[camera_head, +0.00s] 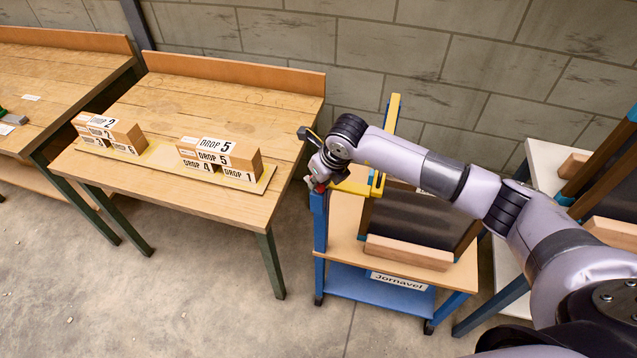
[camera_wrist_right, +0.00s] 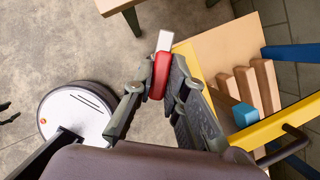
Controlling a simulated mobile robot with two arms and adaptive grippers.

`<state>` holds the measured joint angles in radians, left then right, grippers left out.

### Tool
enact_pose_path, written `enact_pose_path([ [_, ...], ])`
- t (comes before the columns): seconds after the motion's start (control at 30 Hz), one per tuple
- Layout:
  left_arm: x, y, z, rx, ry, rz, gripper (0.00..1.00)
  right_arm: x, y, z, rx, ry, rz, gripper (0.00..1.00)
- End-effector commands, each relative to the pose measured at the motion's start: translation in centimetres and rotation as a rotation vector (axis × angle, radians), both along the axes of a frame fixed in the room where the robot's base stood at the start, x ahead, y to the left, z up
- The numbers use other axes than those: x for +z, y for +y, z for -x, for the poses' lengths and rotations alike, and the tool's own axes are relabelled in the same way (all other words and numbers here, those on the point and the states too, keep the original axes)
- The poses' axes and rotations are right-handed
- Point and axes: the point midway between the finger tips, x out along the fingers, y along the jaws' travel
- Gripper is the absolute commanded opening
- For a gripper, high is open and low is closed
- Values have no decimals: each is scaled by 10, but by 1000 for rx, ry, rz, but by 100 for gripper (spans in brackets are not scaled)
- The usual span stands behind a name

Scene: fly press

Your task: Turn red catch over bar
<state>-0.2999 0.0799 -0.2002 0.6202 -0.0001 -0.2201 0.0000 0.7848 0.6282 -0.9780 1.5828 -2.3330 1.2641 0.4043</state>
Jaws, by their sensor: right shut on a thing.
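The red catch (camera_wrist_right: 160,76) has a pale tip and sits between the fingers of my right gripper (camera_wrist_right: 158,88) in the right wrist view. My right gripper (camera_head: 322,178) is shut on it at the top of the blue cart's left front post. Only a little of the red catch (camera_head: 320,187) shows in the head view; the gripper hides the rest. A yellow bar (camera_wrist_right: 272,130) runs beside the gripper in the right wrist view, and yellow bar parts (camera_head: 378,186) show right of it in the head view. I cannot tell whether the catch crosses the bar. My left gripper is out of view.
The blue cart (camera_head: 364,287) labelled Jornavel carries a dark panel in wooden blocks. A wooden table (camera_head: 225,100) with labelled DROP boxes (camera_head: 220,158) stands left, and another bench (camera_head: 60,65) beyond it. A second rack (camera_head: 602,185) stands right. A block wall closes the back.

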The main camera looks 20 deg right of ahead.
Motion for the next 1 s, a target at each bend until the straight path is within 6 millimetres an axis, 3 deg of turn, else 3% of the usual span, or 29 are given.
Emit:
enact_pose_path([
  [0.6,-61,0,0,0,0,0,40,-3,2,-1,-581,-5,-3,0],
  [1.0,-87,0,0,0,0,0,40,-1,2,-1,-867,-3,-2,0],
])
